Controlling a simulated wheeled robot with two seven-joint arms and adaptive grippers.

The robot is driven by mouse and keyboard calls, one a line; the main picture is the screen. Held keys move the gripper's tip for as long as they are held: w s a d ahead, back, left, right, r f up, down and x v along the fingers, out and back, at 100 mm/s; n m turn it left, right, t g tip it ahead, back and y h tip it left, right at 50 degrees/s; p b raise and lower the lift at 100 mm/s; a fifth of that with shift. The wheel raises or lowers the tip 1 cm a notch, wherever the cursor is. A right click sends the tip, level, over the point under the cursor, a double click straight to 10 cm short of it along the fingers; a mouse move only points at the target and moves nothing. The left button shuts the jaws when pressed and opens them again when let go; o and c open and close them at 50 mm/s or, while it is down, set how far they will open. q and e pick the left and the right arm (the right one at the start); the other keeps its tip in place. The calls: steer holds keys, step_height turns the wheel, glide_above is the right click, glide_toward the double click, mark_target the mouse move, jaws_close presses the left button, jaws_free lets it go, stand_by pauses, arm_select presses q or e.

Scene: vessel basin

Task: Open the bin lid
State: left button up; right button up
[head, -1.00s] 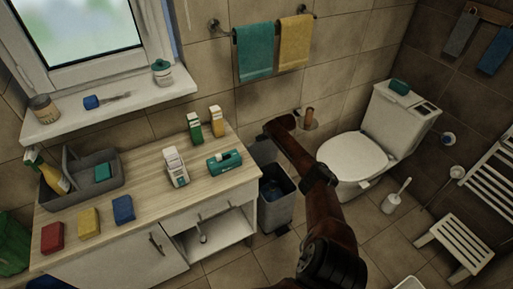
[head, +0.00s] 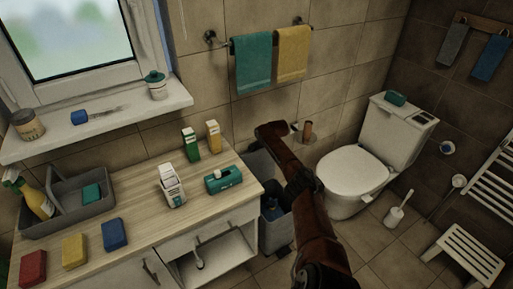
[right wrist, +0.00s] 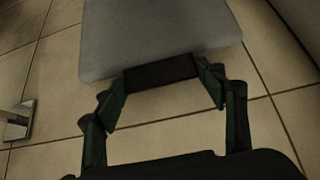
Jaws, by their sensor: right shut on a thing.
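The grey bin (head: 272,232) stands on the floor between the cabinet and the toilet. Its mouth is uncovered, and something bluish shows inside. The grey lid (head: 256,168) is raised at the back of the bin, near the wall; my arm covers part of it. In the right wrist view the flat grey lid (right wrist: 160,35) fills the upper middle. A dark grip bar on its edge (right wrist: 160,72) lies between the fingers of my right gripper (right wrist: 168,80), which is shut on it. In the head view the right arm mostly hides this contact. My left gripper is out of view.
The wooden-topped cabinet (head: 135,215) with bottles and boxes stands close left of the bin. The toilet (head: 355,175) stands close right. Towels (head: 251,63) hang on the wall above. A toilet brush (head: 397,214) and a white stool (head: 464,254) are farther right, with bare floor between.

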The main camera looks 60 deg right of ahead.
steer(key=shift+w+d+r, duration=0.15)
steer(key=shift+r, duration=0.25)
steer(key=o, duration=1.6)
steer(key=shift+o, duration=0.6)
steer(key=shift+f, duration=0.25)
steer(key=shift+s, duration=0.2)
steer(key=v, duration=1.2)
